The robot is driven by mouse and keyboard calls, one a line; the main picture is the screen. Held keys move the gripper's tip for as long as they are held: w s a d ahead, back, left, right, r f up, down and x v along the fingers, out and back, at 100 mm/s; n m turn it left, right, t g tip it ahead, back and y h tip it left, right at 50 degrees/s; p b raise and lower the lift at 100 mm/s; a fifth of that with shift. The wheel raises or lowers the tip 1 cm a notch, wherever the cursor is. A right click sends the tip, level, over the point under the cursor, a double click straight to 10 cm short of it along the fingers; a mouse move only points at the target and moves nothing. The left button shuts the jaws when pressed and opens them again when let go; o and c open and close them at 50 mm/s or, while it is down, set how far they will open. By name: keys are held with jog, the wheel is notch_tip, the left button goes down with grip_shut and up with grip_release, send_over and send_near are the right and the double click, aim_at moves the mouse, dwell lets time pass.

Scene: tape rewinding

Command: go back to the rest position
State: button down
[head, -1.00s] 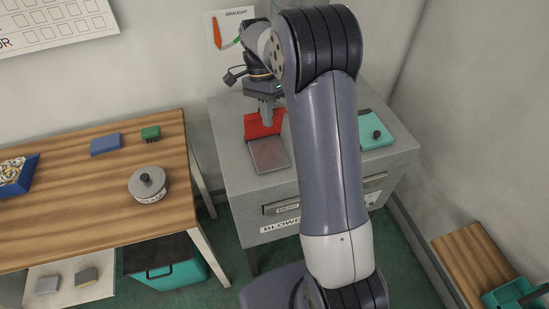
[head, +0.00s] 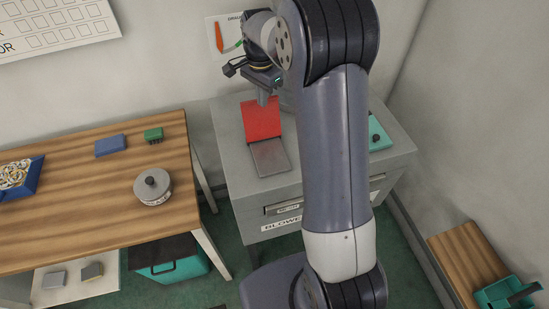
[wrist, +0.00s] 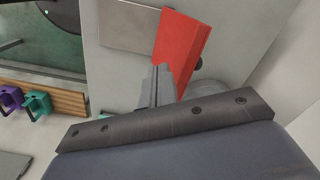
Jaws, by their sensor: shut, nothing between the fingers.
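My gripper (head: 264,98) is shut and empty. It is above the far part of the grey cabinet top (head: 228,128), close to the red flap (head: 261,119). In the wrist view the shut fingers (wrist: 158,88) point toward the red flap (wrist: 181,45), and a grey plate (wrist: 134,24) adjoins it. In the head view that grey plate (head: 269,158) lies at the near side of the flap. My arm covers the middle of the cabinet top.
A teal box with a black knob (head: 379,138) stands on the cabinet's right. Walls stand close behind and right.

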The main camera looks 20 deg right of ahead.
dwell(0.3)
jog(key=shift+w+f+b, duration=0.25)
jog(key=shift+f+b, duration=0.2)
jog(key=shift+f, duration=0.2)
jog(key=shift+w+f+b, duration=0.25)
jog(key=shift+f+b, duration=0.15)
jog(key=shift+f, duration=0.25)
jog(key=shift+w+f+b, duration=0.25)
jog(key=shift+f+b, duration=0.2)
jog(key=shift+f, duration=0.2)
jog(key=shift+s+r, duration=0.1)
